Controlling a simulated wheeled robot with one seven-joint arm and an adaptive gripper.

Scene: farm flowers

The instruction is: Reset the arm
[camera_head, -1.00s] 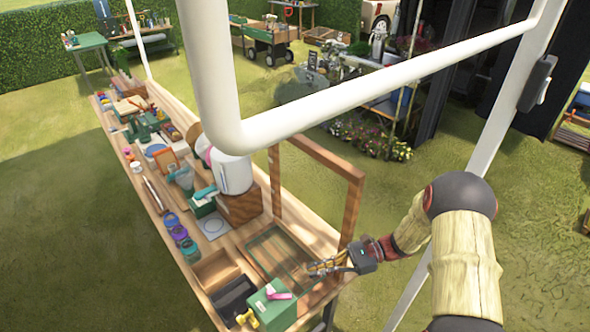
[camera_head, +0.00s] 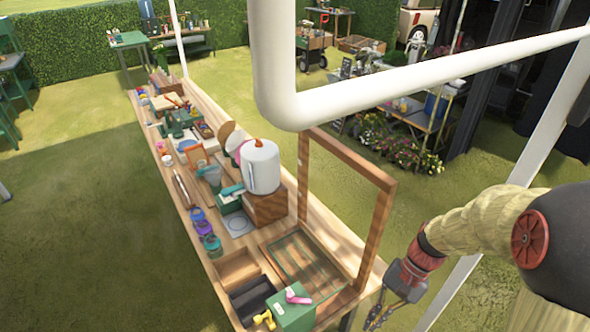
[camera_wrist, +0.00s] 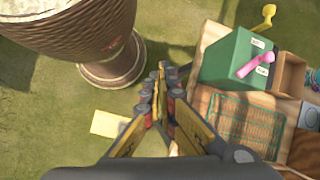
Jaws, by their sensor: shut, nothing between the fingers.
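My gripper (camera_head: 381,314) is at the lower right of the head view, just off the right edge of the wooden table (camera_head: 345,244), beside the upright wooden frame (camera_head: 380,235). In the wrist view my gripper (camera_wrist: 160,75) points down over grass, its fingers together with nothing between them. The table's end, with a green box (camera_wrist: 228,60) bearing a pink tool (camera_wrist: 252,63), lies to its right.
A green box (camera_head: 290,313), dark tray (camera_head: 250,295) and wooden tray (camera_head: 238,268) stand at the table's near end. A white canister (camera_head: 262,168) sits on a wooden block (camera_head: 267,208). In the wrist view a large drum-like pot (camera_wrist: 75,30) stands upper left.

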